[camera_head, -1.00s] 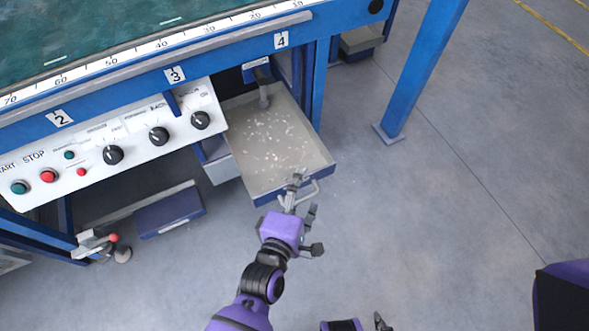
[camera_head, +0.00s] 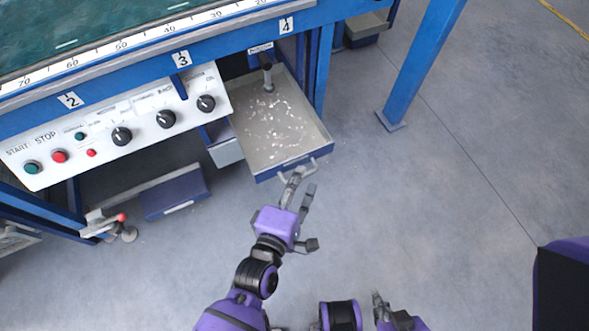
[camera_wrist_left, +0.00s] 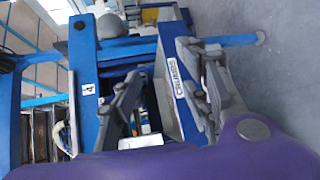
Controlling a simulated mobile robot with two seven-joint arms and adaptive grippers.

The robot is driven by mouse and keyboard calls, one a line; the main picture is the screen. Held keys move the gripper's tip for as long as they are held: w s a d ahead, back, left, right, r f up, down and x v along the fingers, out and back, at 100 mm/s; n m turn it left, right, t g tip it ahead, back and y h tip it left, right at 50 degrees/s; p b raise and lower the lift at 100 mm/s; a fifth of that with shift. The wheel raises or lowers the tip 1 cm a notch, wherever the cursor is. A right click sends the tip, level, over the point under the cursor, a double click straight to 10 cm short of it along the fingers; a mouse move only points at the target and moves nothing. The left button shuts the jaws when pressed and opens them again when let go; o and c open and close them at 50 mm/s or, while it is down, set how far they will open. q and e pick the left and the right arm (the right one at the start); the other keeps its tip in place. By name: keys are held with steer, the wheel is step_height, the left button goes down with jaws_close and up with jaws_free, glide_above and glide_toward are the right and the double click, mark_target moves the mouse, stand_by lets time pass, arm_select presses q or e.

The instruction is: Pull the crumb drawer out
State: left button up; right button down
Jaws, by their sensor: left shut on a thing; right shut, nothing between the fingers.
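The crumb drawer (camera_head: 301,126) is a shallow grey tray with pale crumbs and a blue front. It stands pulled well out from under the blue bench, at the right end of the control panel. My left gripper (camera_head: 301,186) is at the light handle (camera_head: 314,168) on the drawer front and shut on it; the exact contact is partly hidden by the fingers. The left wrist view shows the blue drawer front (camera_wrist_left: 172,62) with its label beside my left gripper's fingers (camera_wrist_left: 168,98). My right gripper (camera_head: 380,308) is shut and empty at the bottom edge, far from the drawer.
The white control panel (camera_head: 130,108) with knobs and buttons is left of the drawer. A blue bench leg (camera_head: 424,65) stands to the right. A blue box (camera_head: 175,195) and a red-tipped lever (camera_head: 108,223) are low at left. The floor (camera_head: 440,210) at right is clear.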

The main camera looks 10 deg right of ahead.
arm_select(q)
steer(key=shift+f+p+v, duration=0.2)
steer(key=shift+p+v, duration=0.05)
steer(key=shift+v, duration=0.65)
steer(key=shift+f+p+v, duration=0.2)
steer(key=shift+p+v, duration=0.05)
steer(key=shift+v, duration=0.6)
steer(key=shift+f+p+v, duration=0.25)
steer(key=shift+v, duration=0.65)
steer(key=shift+s, duration=0.1)
